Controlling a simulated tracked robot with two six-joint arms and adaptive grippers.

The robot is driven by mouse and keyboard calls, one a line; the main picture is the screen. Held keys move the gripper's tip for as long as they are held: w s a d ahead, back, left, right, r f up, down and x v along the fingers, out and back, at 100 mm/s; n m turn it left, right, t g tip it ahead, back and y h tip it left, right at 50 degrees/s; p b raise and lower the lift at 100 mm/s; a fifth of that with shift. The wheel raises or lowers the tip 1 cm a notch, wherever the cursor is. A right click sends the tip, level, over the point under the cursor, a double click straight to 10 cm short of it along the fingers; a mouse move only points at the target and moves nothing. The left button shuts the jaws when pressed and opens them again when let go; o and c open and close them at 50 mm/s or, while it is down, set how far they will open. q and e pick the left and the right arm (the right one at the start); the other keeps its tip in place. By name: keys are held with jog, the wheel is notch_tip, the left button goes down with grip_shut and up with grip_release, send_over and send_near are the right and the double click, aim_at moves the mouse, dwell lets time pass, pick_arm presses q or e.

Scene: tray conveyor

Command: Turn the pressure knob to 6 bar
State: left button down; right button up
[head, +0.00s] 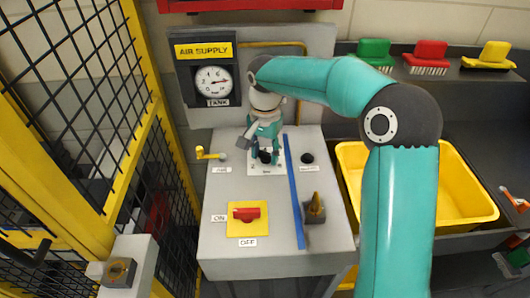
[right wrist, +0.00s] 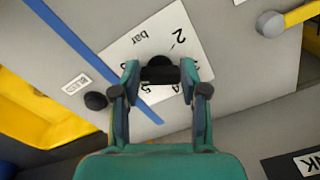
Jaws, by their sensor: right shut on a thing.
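The black pressure knob (head: 265,157) stands on a white scale plate (head: 280,168) on the sloping grey panel. In the right wrist view the knob (right wrist: 159,72) sits between the two fingertips, and the plate (right wrist: 150,45) shows "2", "bar" and parts of other numbers. My right gripper (head: 265,152) reaches down from above and is shut on the knob; it also shows in the right wrist view (right wrist: 160,76). The fingers hide part of the scale, so I cannot tell the knob's setting. A round tank gauge (head: 212,82) hangs behind the panel. My left gripper is out of view.
A yellow lever (head: 207,153) is left of the knob and a black button (head: 307,158) right. A blue strip (head: 294,190), a red switch (head: 246,214) and a brownish handle (head: 316,208) are nearer. A yellow bin (head: 465,215) stands right; a mesh fence (head: 75,100) is left.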

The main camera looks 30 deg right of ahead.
aim_at(265, 154)
jog(key=shift+r, duration=0.1)
dwell(0.4)
jog(key=o, duration=1.1)
jog(key=shift+o, duration=0.2)
notch_tip(265, 154, up, 12)
jog(key=shift+w, duration=0.1)
